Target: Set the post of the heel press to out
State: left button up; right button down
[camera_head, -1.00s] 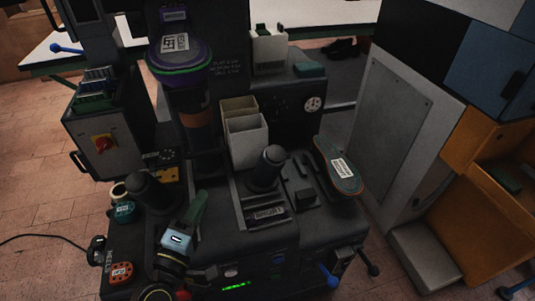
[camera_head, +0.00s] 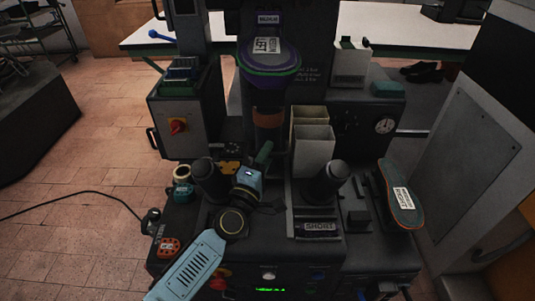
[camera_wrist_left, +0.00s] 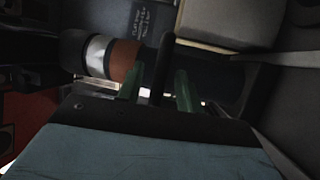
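The heel press (camera_head: 300,265) is a dark machine. Two dark, round-topped posts stand on its deck, a left post (camera_head: 210,182) and a right post (camera_head: 325,182) behind a plate labelled SHORT (camera_head: 318,228). My left gripper (camera_head: 264,152) is between them, in front of the column with an orange band (camera_head: 268,122). In the left wrist view its green fingers (camera_wrist_left: 158,92) stand apart, with a dark bar (camera_wrist_left: 161,65) between or beyond them. I cannot tell whether they touch the bar. The banded column (camera_wrist_left: 105,58) lies beyond the fingers. My right gripper is not in view.
A purple-topped head (camera_head: 268,62) overhangs the column. Pale bins (camera_head: 313,150) stand right of it. A sole labelled RIGHT (camera_head: 402,195) is at the right. Open floor (camera_head: 90,170) lies farther left.

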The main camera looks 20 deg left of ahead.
pick_arm(q)
jog(key=shift+w+r, duration=0.1)
jog(key=shift+w, duration=0.35)
grip_shut()
jog(key=shift+d, duration=0.1)
